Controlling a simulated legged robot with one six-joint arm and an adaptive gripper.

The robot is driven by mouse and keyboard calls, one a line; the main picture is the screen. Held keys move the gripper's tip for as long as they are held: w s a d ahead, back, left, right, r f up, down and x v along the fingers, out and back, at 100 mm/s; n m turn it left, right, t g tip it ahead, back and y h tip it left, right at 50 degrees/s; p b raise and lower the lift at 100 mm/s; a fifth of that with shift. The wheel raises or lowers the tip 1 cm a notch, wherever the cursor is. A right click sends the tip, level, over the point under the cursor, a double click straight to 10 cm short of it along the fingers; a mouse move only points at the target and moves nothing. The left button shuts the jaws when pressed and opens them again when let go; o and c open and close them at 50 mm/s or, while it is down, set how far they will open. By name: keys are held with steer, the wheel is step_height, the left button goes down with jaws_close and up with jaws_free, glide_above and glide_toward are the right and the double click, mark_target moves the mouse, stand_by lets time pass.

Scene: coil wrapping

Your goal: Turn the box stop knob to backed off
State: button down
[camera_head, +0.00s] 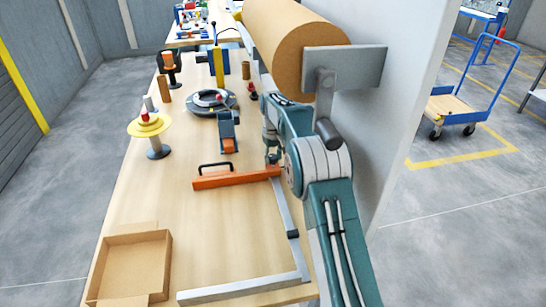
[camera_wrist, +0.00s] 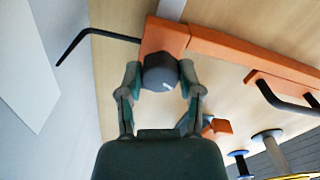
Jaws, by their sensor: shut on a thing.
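The box stop is an orange bar (camera_head: 235,178) with a black handle, lying across the table at a metal rail. It also shows in the wrist view (camera_wrist: 245,52). Its dark faceted knob (camera_wrist: 158,70) sits at the bar's end, with a short white mark pointing to the lower right in the wrist view. My gripper (camera_wrist: 160,78) has one finger on each side of the knob and is shut on it. In the head view my gripper (camera_head: 273,158) is at the bar's right end, and the knob is too small or hidden to make out.
A metal rail (camera_head: 285,212) runs along the table's right side and across its front. An open cardboard box (camera_head: 130,268) lies at the front left. A large brown roll (camera_head: 285,40) hangs above my arm. A thin black bent rod (camera_wrist: 95,33) is near the knob.

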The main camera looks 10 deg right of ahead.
mark_target(272, 157)
steer(key=shift+s+f, duration=0.1)
steer(key=shift+f, duration=0.15)
steer(key=shift+c, duration=1.3)
jaws_free()
steer(key=shift+a, duration=0.1)
steer(key=shift+r, duration=0.25)
step_height(272, 157, up, 12)
steer(key=shift+f, duration=0.2)
